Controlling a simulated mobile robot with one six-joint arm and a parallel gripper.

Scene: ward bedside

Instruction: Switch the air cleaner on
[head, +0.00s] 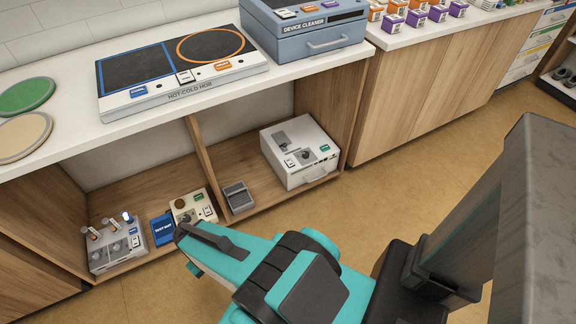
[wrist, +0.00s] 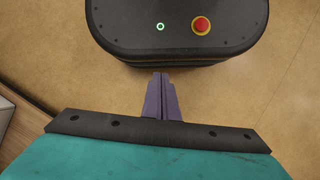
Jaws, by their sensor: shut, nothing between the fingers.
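I cannot make out any unit labelled as an air cleaner. A blue-grey box labelled DEVICE CLEANER (head: 335,42) stands on the counter, with orange and white labels on top and a handle in front. A white box with switches and a green label (head: 303,160) sits on the lower shelf; its name is not readable. My gripper (wrist: 161,76) is shut and empty in the wrist view, pointing over the floor and my own base. In the head view my teal arm reaches toward the lower shelf, and the fingers cannot be made out.
A hot-cold hob (head: 120,108) and green (head: 25,95) and tan discs (head: 22,138) are on the counter. A grey pedal-like item (head: 239,197), a beige box (head: 193,208), a blue item (head: 161,229) and a grey unit with knobs (head: 118,246) sit on the lower shelf. Floor is clear.

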